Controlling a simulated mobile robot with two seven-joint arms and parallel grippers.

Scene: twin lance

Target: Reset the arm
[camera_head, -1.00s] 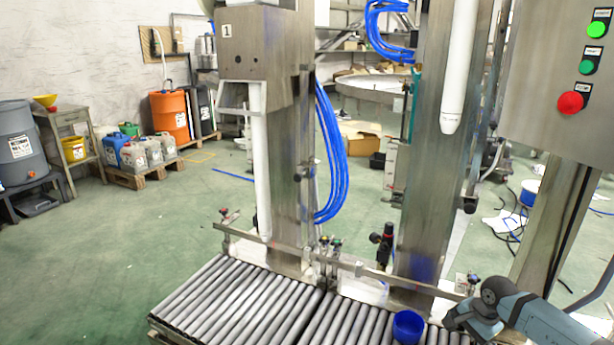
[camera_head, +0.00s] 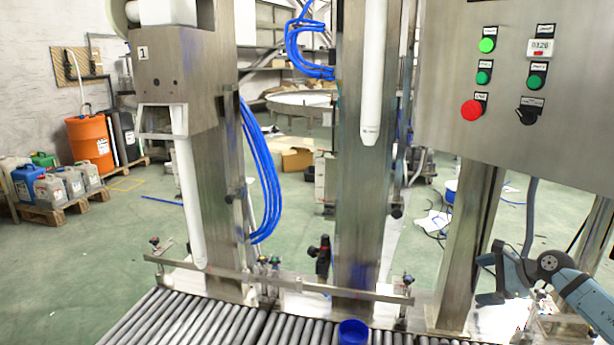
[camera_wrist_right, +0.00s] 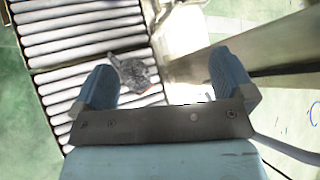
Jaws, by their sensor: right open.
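My right gripper (camera_head: 484,279) is at the right of the head view, with its blue-grey arm coming in from the right edge. It is raised, clear of the roller conveyor, to the right of a blue cup (camera_head: 353,333). In the right wrist view the two blue fingers (camera_wrist_right: 165,82) are wide apart with nothing held between them. Beyond them, a mottled grey object (camera_wrist_right: 134,72) lies over the rollers; I cannot tell what it is. My left gripper is not in view.
The roller conveyor (camera_head: 190,325) runs along the bottom, with a metal rail (camera_head: 300,286) behind it. Steel columns (camera_head: 362,200) and a control panel (camera_head: 550,90) with several buttons stand close. Green floor (camera_head: 90,260) is open at the left.

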